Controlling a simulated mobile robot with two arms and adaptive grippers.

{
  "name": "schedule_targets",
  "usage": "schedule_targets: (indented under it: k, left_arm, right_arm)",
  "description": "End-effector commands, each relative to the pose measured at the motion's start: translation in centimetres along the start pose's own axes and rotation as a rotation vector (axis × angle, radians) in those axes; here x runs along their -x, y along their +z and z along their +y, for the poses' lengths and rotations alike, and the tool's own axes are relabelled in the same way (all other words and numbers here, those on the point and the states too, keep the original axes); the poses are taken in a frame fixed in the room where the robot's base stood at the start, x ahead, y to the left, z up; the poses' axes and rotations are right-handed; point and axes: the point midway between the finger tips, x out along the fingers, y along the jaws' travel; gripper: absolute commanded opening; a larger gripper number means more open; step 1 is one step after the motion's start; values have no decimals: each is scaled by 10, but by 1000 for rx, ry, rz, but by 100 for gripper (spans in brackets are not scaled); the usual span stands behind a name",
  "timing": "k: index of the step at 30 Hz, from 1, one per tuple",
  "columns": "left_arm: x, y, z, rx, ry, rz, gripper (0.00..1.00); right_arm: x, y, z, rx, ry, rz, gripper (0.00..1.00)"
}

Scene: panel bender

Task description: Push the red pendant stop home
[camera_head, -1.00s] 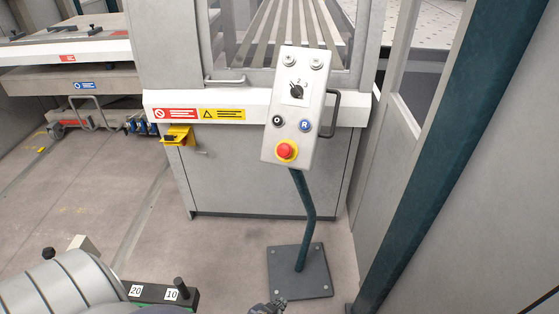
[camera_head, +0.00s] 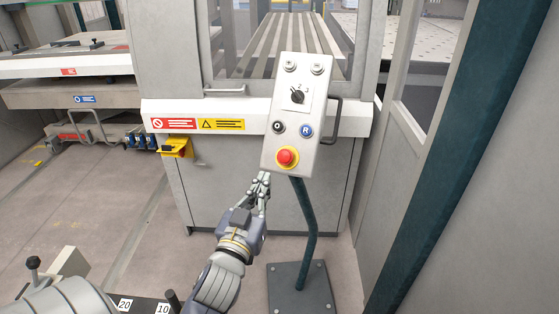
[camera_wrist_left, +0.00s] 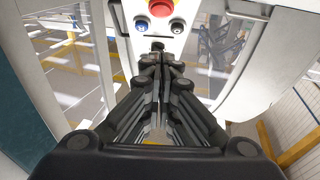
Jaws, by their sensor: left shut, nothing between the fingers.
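The red pendant stop (camera_head: 287,157) is a round red button on a yellow ring at the bottom of the light grey pendant box (camera_head: 301,110). The box stands tilted on a dark bent post. My left gripper (camera_head: 262,176) is shut and empty, just below and left of the stop, apart from it in the head view. In the left wrist view, the stop (camera_wrist_left: 161,7) shows at the top edge, partly cut off, beyond the shut fingertips (camera_wrist_left: 158,60). My right gripper is not in view.
The pendant also carries a blue R button (camera_head: 305,131), a black button (camera_head: 278,127) and a rotary switch (camera_head: 297,96). The post's base plate (camera_head: 300,287) is on the floor. A machine cabinet (camera_head: 235,180) stands behind; a dark green column (camera_head: 440,150) is at right.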

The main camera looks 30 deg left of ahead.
Motion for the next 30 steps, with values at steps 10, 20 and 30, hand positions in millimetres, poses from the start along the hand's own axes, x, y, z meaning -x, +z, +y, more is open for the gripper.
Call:
schedule_targets:
  k: [10, 20, 30]
  left_arm:
    - [-17, -2, 1, 0, 3, 2, 0]
    - [-81, -3, 0, -3, 1, 2, 0]
    - [-122, 22, 1, 0, 1, -2, 0]
  right_arm:
    - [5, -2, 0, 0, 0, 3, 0]
    - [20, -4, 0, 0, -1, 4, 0]
    - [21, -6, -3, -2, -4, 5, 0]
